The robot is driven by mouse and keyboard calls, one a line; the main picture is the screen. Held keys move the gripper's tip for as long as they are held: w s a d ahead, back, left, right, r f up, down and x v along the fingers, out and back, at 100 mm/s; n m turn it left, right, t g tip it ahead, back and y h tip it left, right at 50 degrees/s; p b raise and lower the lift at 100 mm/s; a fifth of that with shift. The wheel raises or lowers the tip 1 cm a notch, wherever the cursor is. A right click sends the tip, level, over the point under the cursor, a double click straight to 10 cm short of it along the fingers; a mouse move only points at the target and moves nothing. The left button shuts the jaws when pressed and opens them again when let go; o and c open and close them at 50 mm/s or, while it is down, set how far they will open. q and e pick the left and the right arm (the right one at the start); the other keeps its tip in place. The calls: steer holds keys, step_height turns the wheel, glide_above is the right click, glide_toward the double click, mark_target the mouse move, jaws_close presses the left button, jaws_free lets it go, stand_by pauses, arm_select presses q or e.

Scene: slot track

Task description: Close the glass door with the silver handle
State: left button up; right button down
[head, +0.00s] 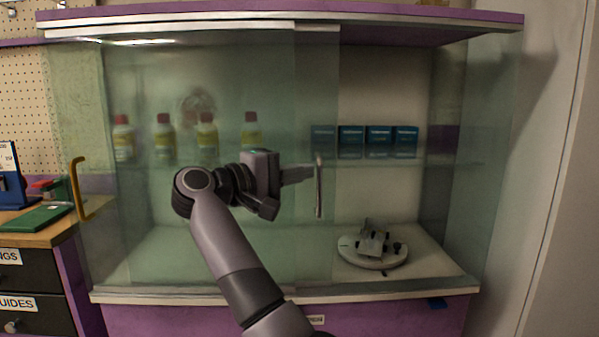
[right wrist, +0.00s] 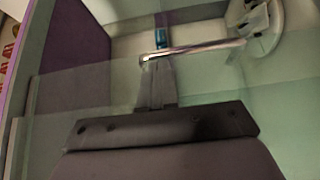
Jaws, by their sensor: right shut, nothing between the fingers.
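The glass door with the silver handle is a greenish sliding pane (head: 285,245) at the middle of the cabinet in the head view. Its upright silver handle (head: 318,186) is near the pane's right edge. My right gripper (head: 311,173) is shut and empty, its fingertips just left of the handle. In the right wrist view the fingers (right wrist: 154,68) reach to the silver handle (right wrist: 195,49), which crosses in front of them; I cannot tell if they touch. The opening right of the pane shows the cabinet's inside. My left gripper is not in view.
A second glass pane with a yellow handle (head: 80,190) is at the left. Red-capped bottles (head: 164,137) and blue boxes (head: 378,141) stand on the shelf. A round white device (head: 373,248) sits on the cabinet floor at the right. A wooden bench (head: 35,225) is at far left.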

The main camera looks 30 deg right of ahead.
arm_select(q)
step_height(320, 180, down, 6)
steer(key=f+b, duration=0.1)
steer(key=b, duration=0.6)
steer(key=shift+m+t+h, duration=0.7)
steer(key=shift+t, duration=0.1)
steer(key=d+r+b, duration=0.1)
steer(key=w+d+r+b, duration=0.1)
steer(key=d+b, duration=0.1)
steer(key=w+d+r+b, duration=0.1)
steer(key=b, duration=0.1)
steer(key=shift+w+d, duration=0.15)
arm_select(e)
steer(key=s+d, duration=0.6)
steer(key=d, duration=0.4)
steer(key=s+d, duration=0.6)
steer(key=d, duration=0.4)
steer(key=s+d, duration=0.6)
steer(key=d, duration=0.4)
steer(key=shift+s+d+r, duration=0.15)
steer(key=shift+s, duration=0.2)
